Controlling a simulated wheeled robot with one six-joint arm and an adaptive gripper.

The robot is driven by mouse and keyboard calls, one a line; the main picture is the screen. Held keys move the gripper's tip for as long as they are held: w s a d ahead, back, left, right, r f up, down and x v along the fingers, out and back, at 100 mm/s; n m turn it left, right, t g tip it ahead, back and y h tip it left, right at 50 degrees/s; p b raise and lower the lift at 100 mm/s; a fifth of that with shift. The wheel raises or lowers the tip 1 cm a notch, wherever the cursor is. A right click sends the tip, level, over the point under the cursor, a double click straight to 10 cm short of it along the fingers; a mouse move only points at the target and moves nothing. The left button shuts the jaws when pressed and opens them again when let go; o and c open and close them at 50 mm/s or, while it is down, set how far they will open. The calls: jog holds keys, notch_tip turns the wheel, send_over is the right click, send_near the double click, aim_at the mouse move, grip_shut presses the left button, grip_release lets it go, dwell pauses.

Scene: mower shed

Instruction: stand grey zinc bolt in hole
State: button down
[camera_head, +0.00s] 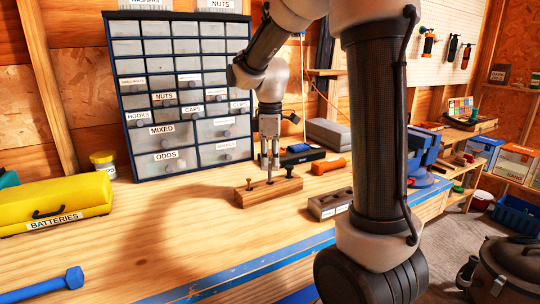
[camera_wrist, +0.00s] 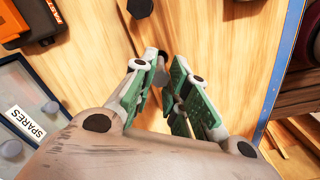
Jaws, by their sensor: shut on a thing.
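A wooden block (camera_head: 272,192) lies on the bench, with a short dark peg or bolt (camera_head: 247,184) standing at its left end and another (camera_head: 289,172) near its right end. My gripper (camera_head: 269,164) points down over the middle of the block. In the wrist view its green-padded fingers (camera_wrist: 167,80) are shut on a grey bolt (camera_wrist: 162,63). In the head view a thin shaft (camera_head: 269,177) shows below the fingers, reaching down to the block's top. Whether its tip is inside a hole cannot be told; the hole is hidden.
A drawer cabinet (camera_head: 107,60) stands behind left. An orange tool (camera_head: 328,166) and a dark case (camera_head: 300,157) lie behind the block. A grey box with holes (camera_head: 330,203) sits to the right. A yellow batteries case (camera_head: 60,197) is at left.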

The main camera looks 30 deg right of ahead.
aim_at(270, 162)
jog(key=shift+f, duration=1.6)
jog(key=c, duration=1.3)
grip_release()
jog(key=shift+r, duration=0.1)
notch_tip(270, 162, up, 12)
jog(key=shift+f, duration=0.1)
jog(key=shift+w+f+m, duration=0.1)
jog(key=shift+w+m, duration=0.1)
jog(key=shift+m, duration=0.7)
jog(key=shift+s+d+f+m+t, duration=0.2)
jog(key=shift+s+f+m+t, duration=0.45)
jog(key=shift+s+m, duration=2.05)
jog(key=shift+s+d+f+m+t, duration=0.15)
jog(key=shift+s+f+m+t, duration=0.45)
jog(key=shift+s, duration=4.05)
jog(key=shift+s+d+f+m+t, duration=0.25)
jog(key=shift+s+m+t, duration=1.15)
jog(key=shift+s, duration=2.25)
